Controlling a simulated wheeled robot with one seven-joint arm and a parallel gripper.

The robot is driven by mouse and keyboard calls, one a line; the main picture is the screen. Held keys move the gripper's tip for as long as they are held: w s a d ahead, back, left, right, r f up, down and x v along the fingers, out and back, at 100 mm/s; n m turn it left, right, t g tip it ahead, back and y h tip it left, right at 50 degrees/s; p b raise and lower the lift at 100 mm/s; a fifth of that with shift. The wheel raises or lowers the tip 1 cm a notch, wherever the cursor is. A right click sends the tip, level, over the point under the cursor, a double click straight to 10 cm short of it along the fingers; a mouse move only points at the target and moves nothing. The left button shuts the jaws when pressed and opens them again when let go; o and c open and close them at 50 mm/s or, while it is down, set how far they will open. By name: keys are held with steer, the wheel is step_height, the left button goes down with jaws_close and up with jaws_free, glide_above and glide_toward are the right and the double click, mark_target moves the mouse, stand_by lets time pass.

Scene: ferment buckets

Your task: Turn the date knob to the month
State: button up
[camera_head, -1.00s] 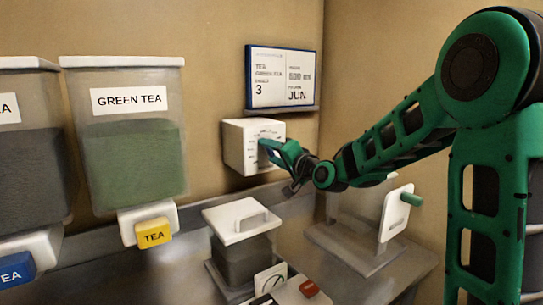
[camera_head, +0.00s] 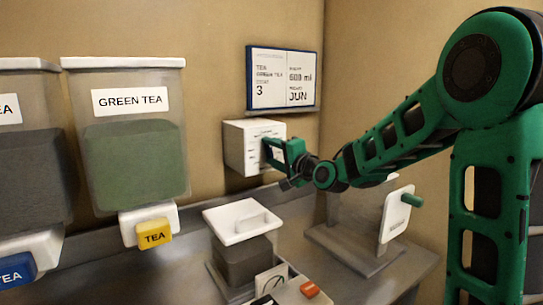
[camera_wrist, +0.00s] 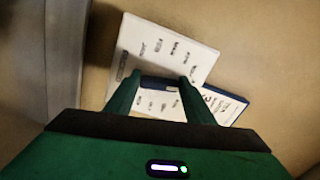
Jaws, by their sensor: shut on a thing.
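The date knob box is a white box (camera_head: 240,150) on the back wall, with small month labels on its front face. In the wrist view, the labelled white face (camera_wrist: 172,50) lies between and beyond my fingers. My gripper (camera_head: 268,150) is at the front of the box, shut on the date knob, which the fingers hide. It also shows in the wrist view (camera_wrist: 160,92). Above the box, a blue-framed card (camera_head: 283,78) reads TEA, GREEN TEA, 3, 600 ml and JUN. Part of the card (camera_wrist: 228,103) shows in the wrist view. The knob's pointing direction cannot be seen.
A clear GREEN TEA bin (camera_head: 130,175) with a yellow TEA tab (camera_head: 154,235) hangs at left. A white-lidded container (camera_head: 242,222) stands on the counter below. A stand with a white plate and green handle (camera_head: 398,213) is at right.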

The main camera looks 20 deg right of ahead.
steer(key=shift+d+f, duration=0.15)
steer(key=shift+d, duration=0.2)
steer(key=o, duration=1)
steer(key=shift+c, duration=0.2)
steer(key=shift+o, duration=0.5)
steer(key=shift+a, duration=0.15)
steer(key=v, duration=1)
steer(key=shift+s, duration=0.3)
